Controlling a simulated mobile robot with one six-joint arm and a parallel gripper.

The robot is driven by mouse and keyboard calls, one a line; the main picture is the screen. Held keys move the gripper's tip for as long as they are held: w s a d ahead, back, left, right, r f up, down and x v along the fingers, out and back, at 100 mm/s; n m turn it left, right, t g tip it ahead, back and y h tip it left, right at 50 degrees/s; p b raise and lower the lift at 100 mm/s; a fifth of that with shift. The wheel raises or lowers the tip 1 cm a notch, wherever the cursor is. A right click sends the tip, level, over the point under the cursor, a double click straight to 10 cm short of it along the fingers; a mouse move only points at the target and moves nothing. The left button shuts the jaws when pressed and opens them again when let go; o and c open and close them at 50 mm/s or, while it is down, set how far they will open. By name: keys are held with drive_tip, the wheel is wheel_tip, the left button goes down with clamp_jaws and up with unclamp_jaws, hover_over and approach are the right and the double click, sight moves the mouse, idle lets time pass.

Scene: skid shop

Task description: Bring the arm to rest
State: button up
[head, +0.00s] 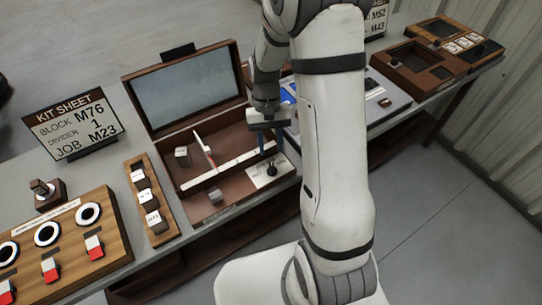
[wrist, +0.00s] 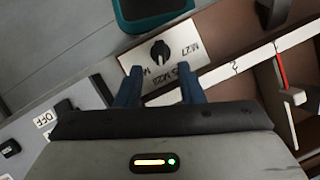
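My gripper (head: 270,146) hangs over the right part of an open wooden box (head: 187,187), above a white label plate (head: 262,173) with a black knob (head: 271,169). In the wrist view my gripper (wrist: 160,88) has its two blue fingers apart with nothing held between them. The black knob (wrist: 160,53) and its plate show just past the fingertips; I cannot tell the exact gap. My arm is bent and reaches across the bench; it hides part of the bench behind it.
A kit sheet sign (head: 74,125) and a wooden panel with dials (head: 70,240) stand left. A brown tray (head: 418,67) lies right. The floor at right is clear.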

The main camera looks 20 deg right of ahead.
drive_tip(key=shift+v, duration=0.85)
drive_tip(key=s+r+n+t, duration=0.1)
drive_tip(key=s+r+t, duration=0.6)
drive_tip(key=s+r, duration=0.6)
drive_tip(key=shift+s+a+r+n+h, duration=0.2)
drive_tip(key=shift+s+r+n+h, duration=0.1)
drive_tip(key=shift+r, duration=1.2)
